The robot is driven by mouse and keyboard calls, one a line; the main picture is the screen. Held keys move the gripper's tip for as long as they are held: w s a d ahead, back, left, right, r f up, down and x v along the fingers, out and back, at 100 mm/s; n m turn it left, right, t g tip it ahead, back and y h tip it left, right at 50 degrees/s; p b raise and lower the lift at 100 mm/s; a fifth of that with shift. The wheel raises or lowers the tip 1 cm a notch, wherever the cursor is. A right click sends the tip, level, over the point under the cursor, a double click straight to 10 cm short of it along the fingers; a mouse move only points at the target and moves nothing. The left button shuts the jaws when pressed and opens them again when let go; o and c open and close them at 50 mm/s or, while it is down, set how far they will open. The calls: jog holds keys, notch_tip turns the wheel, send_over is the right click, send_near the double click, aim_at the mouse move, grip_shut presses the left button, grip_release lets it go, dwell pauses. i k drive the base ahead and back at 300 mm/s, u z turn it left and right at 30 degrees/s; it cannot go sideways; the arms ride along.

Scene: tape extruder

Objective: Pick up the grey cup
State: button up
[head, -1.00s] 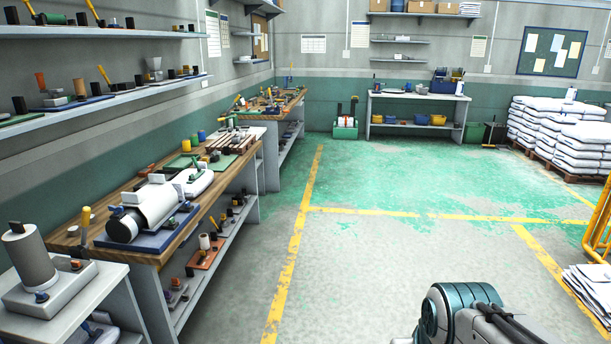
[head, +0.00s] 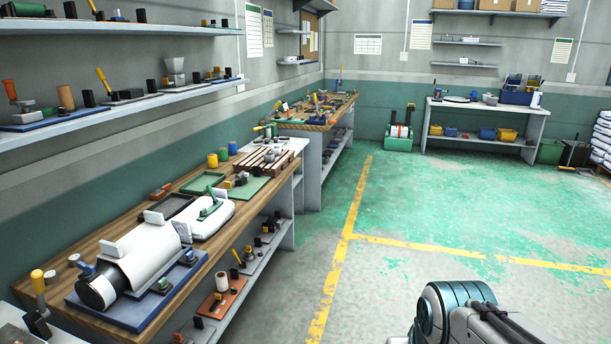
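I cannot make out a grey cup with certainty in the head view. A small grey, funnel-topped object (head: 174,72) stands on the lower wall shelf at the left, and small greyish items (head: 490,99) sit on the far table; they are too small to identify surely. Part of my arm shows at the bottom right, but its gripper end is outside the picture.
A long wooden workbench (head: 85,254) on the left carries a large white roll (head: 140,262), trays and small parts. A second bench (head: 318,124) stands beyond it. A far table (head: 440,105) holds bins. The green and grey floor (head: 400,205) is clear.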

aim_at(269, 158)
jog(key=u, duration=0.25)
jog(key=i, duration=1.8)
jog(key=u, duration=0.25)
